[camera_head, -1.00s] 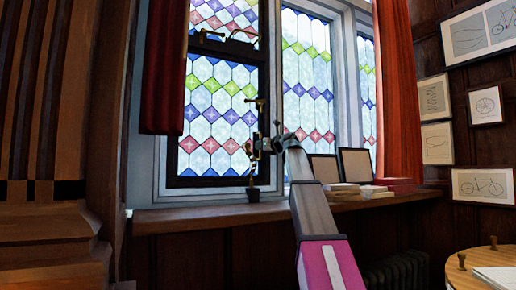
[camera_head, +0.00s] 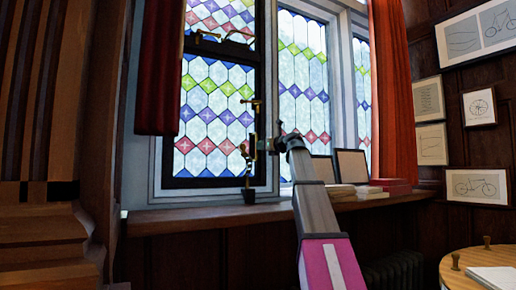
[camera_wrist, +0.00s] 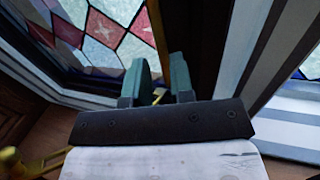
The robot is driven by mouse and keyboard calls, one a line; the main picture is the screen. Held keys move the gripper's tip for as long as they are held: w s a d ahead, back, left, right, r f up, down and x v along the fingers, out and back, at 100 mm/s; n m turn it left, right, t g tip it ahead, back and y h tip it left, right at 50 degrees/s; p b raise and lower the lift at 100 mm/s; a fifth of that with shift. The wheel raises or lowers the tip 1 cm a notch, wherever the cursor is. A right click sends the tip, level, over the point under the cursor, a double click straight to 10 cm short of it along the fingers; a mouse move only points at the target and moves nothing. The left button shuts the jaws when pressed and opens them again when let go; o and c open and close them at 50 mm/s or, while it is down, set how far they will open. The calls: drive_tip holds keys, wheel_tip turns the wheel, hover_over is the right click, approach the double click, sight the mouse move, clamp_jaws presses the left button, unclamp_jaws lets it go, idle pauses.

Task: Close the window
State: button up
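The dark-framed leaded window (camera_head: 214,118) stands left of centre in the head view, with coloured diamond panes. Brass fittings (camera_head: 252,104) sit on its right edge. How far it stands from its surround is hard to tell. My gripper (camera_head: 250,148) is at the lower right edge of that window, in front of the dark frame. In the wrist view, its two green fingers (camera_wrist: 160,78) point toward the frame with a gap between them, and nothing is clearly held. The coloured panes (camera_wrist: 90,40) lie left of the fingers and the pale window surround (camera_wrist: 258,50) lies right.
A red curtain (camera_head: 160,65) hangs at the left, another (camera_head: 393,90) at the right. A round table (camera_head: 475,264) stands lower right.

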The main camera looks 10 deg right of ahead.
drive_tip(key=v, duration=0.7)
drive_tip(key=shift+s, duration=0.2)
drive_tip(key=shift+d, duration=0.1)
